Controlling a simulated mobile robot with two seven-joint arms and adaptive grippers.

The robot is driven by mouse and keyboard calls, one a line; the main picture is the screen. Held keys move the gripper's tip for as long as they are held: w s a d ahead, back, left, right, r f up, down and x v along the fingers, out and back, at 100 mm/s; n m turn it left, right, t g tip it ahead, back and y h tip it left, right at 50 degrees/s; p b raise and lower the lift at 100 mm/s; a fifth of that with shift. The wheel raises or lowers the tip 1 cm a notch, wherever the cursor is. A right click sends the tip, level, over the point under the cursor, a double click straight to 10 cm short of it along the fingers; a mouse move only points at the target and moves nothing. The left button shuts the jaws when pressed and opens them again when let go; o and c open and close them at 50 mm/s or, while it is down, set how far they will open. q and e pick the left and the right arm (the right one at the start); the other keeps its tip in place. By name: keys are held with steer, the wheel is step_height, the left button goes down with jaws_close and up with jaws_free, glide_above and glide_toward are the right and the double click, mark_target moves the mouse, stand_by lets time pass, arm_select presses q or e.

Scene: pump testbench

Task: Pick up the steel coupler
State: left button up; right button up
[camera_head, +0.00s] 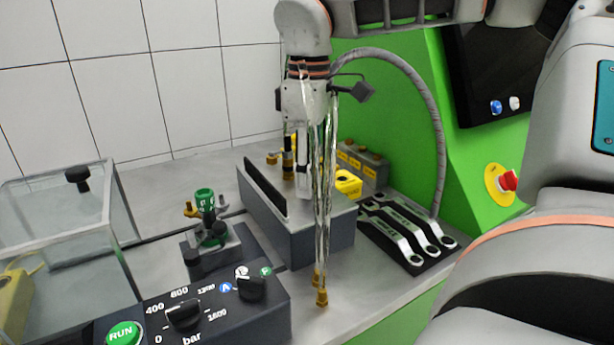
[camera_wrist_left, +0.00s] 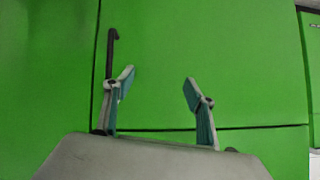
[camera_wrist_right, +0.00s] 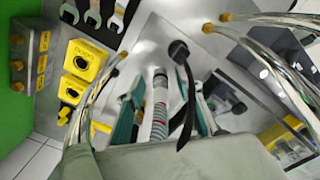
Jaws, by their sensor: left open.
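My right gripper (camera_head: 303,190) points down over a grey block (camera_head: 322,232) on the bench in the head view. In the right wrist view its teal-padded fingers (camera_wrist_right: 167,88) are apart. A slim steel-grey cylinder with banded markings (camera_wrist_right: 160,103) shows between them, with gaps at both sides; I cannot tell for certain whether it is the steel coupler. My left gripper (camera_wrist_left: 158,79) is open and empty in the left wrist view, in front of green panels, and is outside the head view.
Clear hoses with brass ends (camera_head: 321,297) hang beside my right gripper. A spanner rack (camera_head: 408,233) lies to the right. A control box (camera_head: 190,312), a green-topped fitting (camera_head: 205,198) and a clear case (camera_head: 70,225) stand left. Yellow parts (camera_wrist_right: 88,60) show near the right gripper.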

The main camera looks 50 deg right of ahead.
steer(key=c, duration=0.9)
jaws_close()
steer(key=shift+r, duration=0.1)
